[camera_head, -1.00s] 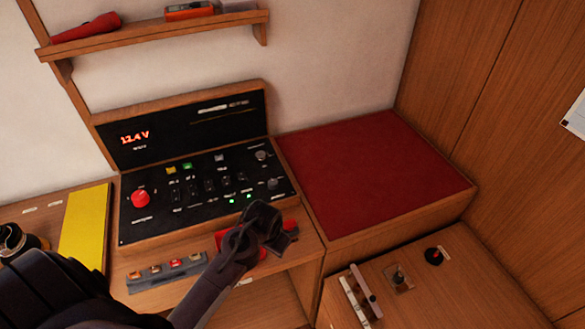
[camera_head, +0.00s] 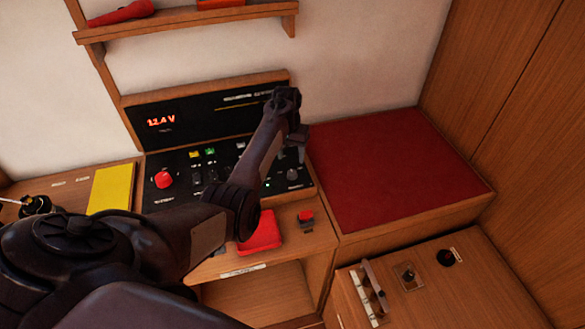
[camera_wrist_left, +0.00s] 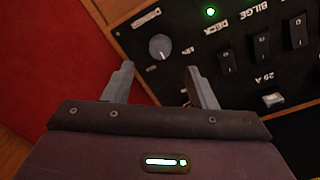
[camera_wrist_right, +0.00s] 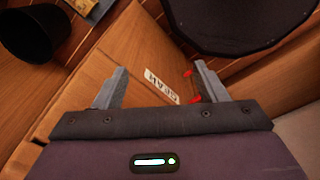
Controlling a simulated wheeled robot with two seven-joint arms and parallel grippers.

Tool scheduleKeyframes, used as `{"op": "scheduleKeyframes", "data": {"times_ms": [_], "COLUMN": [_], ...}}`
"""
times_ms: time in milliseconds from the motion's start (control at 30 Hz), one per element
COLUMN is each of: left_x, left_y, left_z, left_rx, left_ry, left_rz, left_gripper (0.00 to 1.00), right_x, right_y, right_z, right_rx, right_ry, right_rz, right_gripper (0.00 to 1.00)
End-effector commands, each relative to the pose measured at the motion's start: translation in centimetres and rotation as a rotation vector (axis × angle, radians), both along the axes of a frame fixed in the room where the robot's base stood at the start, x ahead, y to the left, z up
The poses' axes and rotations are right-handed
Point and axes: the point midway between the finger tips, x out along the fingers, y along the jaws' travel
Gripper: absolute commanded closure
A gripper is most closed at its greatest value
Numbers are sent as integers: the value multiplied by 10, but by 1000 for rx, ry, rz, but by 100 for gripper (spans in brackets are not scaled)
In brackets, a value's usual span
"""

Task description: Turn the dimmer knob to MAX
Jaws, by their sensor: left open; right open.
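A grey round knob (camera_wrist_left: 160,47) with a pale pointer mark shows beyond the fingertips in the left wrist view. It sits near the panel's edge, and its label is not readable. In the head view a grey knob (camera_head: 292,174) shows at the panel's lower right. The area above it is covered by my left gripper (camera_head: 300,142), which hangs over the right end of the black switch panel (camera_head: 160,195). The left gripper (camera_wrist_left: 160,75) is open, empty and apart from the knob. My right gripper (camera_wrist_right: 160,80) is open and empty, away from the panel.
A red knob (camera_head: 163,180) is at the panel's left. A red cushion (camera_head: 390,180) lies right of the panel. A red pouch (camera_head: 261,235) and a small red-topped block (camera_head: 305,216) are in front. A shelf (camera_head: 190,28) is above.

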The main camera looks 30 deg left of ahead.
Motion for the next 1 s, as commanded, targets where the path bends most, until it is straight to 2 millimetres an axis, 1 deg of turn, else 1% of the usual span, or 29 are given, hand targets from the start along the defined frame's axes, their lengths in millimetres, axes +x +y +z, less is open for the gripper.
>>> {"op": "scheduleKeyframes", "data": {"times_ms": [100, 200, 300, 400, 567, 833, 867, 1000], "left_x": [-1, 0, 0, 0, 1, 0, 0, 0], "left_y": [-1, -2, -3, -3, -4, -4, -4, -4], "left_z": [-19, -43, -58, -66, -71, -70, -70, -70], "left_rx": [-1, 1, 1, 1, 2, 2, 2, 2], "left_ry": [4, 1, -1, -1, 0, 0, 0, 0], "left_rz": [0, 0, -1, -1, -1, -1, -1, -1], "left_gripper": [48, 48, 48, 48, 48, 48, 50, 68], "right_x": [-2, -2, -3, -3, -3, -3, -3, -3], "right_y": [0, 0, 0, 0, 1, 1, 1, 1], "right_z": [0, -18, -29, -37, -43, -42, -42, -42], "right_rx": [0, 0, 0, 0, 1, 1, 1, 1], "right_ry": [2, 3, 4, 4, 4, 4, 4, 5], "right_rz": [1, 1, 2, 2, 2, 2, 2, 2], "right_gripper": [34, 34, 34, 34, 34, 34, 34, 34]}}
